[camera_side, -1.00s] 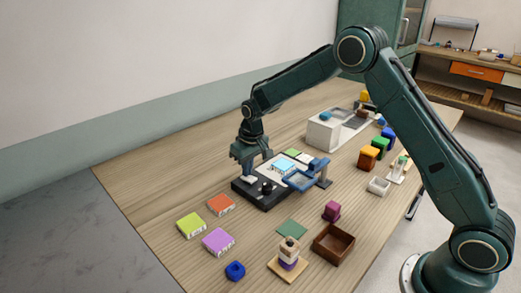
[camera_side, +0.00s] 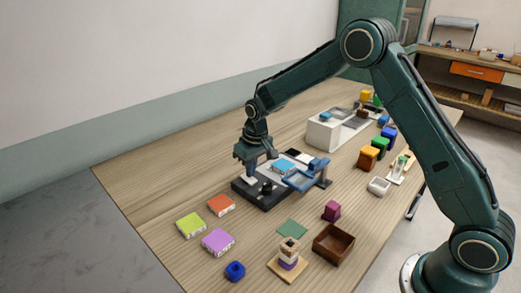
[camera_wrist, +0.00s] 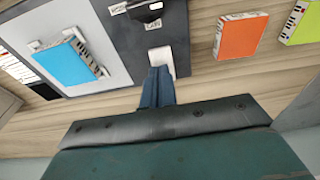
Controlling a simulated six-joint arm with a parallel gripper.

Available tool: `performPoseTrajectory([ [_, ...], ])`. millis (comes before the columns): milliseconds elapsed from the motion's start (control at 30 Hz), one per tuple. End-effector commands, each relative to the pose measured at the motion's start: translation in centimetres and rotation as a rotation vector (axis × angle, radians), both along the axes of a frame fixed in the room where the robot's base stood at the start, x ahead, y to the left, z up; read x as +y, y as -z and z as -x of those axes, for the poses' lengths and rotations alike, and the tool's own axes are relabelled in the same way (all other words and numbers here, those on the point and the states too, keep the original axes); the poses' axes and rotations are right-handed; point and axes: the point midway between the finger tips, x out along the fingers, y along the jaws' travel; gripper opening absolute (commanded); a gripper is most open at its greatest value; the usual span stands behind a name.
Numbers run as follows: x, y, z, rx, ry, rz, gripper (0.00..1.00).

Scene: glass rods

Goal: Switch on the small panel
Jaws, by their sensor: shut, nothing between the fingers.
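The small panel is a dark base (camera_side: 268,203) on the wooden table in the side view; its dark face also shows in the wrist view (camera_wrist: 178,17). It has a white switch piece (camera_wrist: 160,60) and a black knob (camera_wrist: 145,8) with small white labels. My gripper (camera_side: 252,171) is shut and empty, pointing down over the panel's left part. In the wrist view its closed fingertips (camera_wrist: 160,72) are right at the edge of the white switch piece. I cannot tell whether they touch it. The fingers partly hide the switch.
A blue book-like block (camera_wrist: 63,65) lies on the pale plate beside the panel. A blue frame (camera_side: 305,180) stands close on the right. Orange (camera_side: 221,204), green (camera_side: 190,225) and purple (camera_side: 218,242) blocks lie in front. Bare table is at the left.

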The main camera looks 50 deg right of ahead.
Motion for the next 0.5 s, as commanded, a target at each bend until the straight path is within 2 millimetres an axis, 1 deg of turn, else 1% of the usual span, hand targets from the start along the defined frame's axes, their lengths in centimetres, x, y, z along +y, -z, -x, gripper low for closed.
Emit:
performPoseTrajectory([
  [167, 0.0, -1.5, 0.2, -0.002, 0.0, 0.0, 0.0],
  [267, 0.0, -2.8, 0.4, -0.003, 0.0, 0.0, 0.0],
  [500, 0.0, -6.8, 1.0, -0.003, 0.0, 0.0, 0.0],
])
